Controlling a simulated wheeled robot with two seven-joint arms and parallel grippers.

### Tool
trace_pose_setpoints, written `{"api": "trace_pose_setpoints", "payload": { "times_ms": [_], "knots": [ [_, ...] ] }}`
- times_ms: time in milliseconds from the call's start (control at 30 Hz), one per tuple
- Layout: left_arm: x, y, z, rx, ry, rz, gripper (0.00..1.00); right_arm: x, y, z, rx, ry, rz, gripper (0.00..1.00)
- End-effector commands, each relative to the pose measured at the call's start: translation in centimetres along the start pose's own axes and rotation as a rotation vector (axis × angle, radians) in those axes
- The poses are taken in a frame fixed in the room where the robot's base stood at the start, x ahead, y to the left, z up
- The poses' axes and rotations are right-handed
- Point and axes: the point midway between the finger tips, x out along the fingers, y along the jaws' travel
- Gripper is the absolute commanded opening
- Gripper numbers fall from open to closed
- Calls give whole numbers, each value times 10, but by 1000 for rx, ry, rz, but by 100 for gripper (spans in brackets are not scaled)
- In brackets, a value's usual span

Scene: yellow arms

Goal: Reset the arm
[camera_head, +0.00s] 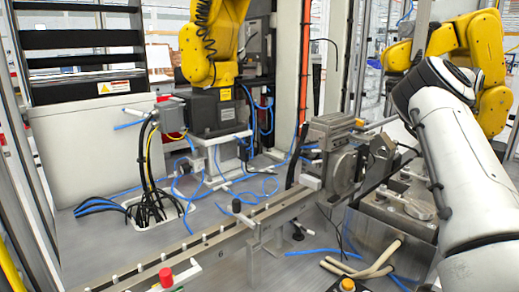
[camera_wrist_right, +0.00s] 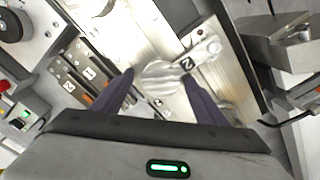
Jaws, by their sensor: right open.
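My right gripper (camera_wrist_right: 158,76) shows in the right wrist view with its two dark fingers apart. Between and beyond the fingertips is a shiny rounded metal part (camera_wrist_right: 170,72) on a metal plate; I see nothing held, and cannot tell whether the fingers touch it. In the head view my white right arm (camera_head: 455,150) comes in from the lower right and bends at a black-and-white joint; its gripper cannot be made out there. My left arm and gripper are not in view.
A yellow robot arm (camera_head: 210,45) hangs over a grey machine block (camera_head: 222,112); another yellow arm (camera_head: 485,60) stands behind mine. A metal rail (camera_head: 200,242) crosses the bench to a metal fixture (camera_head: 335,140). Blue hoses, black cables, a red button (camera_head: 166,276) and a yellow button (camera_head: 347,284) are around.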

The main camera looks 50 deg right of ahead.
Motion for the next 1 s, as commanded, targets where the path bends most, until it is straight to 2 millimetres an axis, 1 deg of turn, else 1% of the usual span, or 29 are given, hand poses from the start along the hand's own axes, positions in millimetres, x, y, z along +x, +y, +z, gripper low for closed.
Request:
{"api": "trace_pose_setpoints", "payload": {
  "times_ms": [33, 133, 300, 600, 667, 767, 1000],
  "knots": [
    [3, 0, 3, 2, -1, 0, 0, -1, 2, 4, 46, 4, -3, 66],
    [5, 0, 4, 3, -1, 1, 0, -1, 7, 9, 120, 3, -3, 66],
    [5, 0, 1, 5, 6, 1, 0, -2, 10, 13, 179, 2, -3, 66],
    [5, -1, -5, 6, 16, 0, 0, -3, 10, 13, 184, 2, -3, 66],
    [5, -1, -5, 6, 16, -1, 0, -3, 10, 13, 184, 2, -3, 66],
    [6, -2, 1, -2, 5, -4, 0, -3, 10, 13, 184, 3, -2, 66],
    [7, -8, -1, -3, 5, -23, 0, -8, 10, 13, 183, 48, 8, 66]
  ]
}}
